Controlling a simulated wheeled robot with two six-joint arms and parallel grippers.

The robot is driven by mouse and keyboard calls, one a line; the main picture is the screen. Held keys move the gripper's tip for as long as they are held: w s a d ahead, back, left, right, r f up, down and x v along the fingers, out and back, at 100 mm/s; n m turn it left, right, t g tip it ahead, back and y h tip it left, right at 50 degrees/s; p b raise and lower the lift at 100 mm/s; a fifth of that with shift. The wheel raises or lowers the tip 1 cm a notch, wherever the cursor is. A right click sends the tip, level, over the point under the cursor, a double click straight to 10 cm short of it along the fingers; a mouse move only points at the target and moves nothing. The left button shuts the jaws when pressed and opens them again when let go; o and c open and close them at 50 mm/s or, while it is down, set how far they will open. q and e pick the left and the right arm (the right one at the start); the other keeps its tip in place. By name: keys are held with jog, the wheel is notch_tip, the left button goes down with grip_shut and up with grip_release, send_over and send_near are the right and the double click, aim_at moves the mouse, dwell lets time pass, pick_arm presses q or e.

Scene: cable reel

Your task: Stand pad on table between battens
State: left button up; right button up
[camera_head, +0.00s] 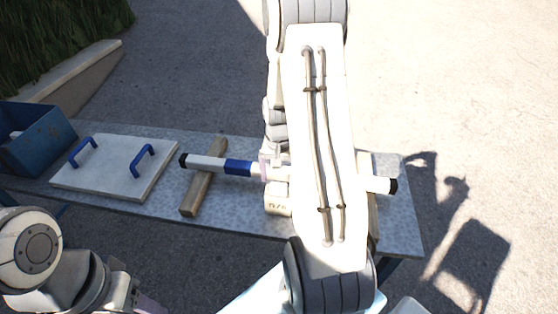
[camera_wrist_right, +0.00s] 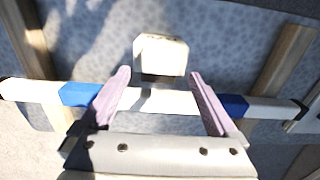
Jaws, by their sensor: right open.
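A small cream block (camera_head: 278,201), which may be the pad, is on the table (camera_head: 240,216) between the battens. It also shows in the right wrist view (camera_wrist_right: 161,54), just beyond the fingertips. The left batten (camera_head: 197,192) lies across the table; the right batten (camera_head: 373,214) is mostly hidden by my arm. Both show in the wrist view, left (camera_wrist_right: 30,40) and right (camera_wrist_right: 286,58). A white bar with blue bands (camera_head: 207,162) crosses the battens. My right gripper (camera_wrist_right: 160,80) is open and empty over the bar. My left gripper (camera_head: 145,300) is partly cut off at the bottom.
A white board with two blue handles (camera_head: 113,182) lies on the table at left. A blue crate (camera_head: 36,150) is beyond it. My right arm covers the table's right part. A low wall (camera_head: 75,75) and grass are far left; paving behind the table is clear.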

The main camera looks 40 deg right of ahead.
notch_tip(320, 180, up, 9)
jog(key=shift+f, duration=0.15)
jog(key=s+a+r+n, duration=0.15)
jog(key=a+n, duration=0.25)
jog(key=a, duration=0.5)
jog(key=a+r+n, duration=0.3)
jog(key=a, duration=0.7)
jog(key=s+a+r+n+y, duration=0.1)
jog(key=s+a+r+n, duration=0.1)
jog(key=s+a+n, duration=0.8)
jog(key=s+a, duration=0.2)
jog(key=s, duration=0.4)
jog(key=shift+a, duration=0.3)
jog(key=shift+w, duration=0.1)
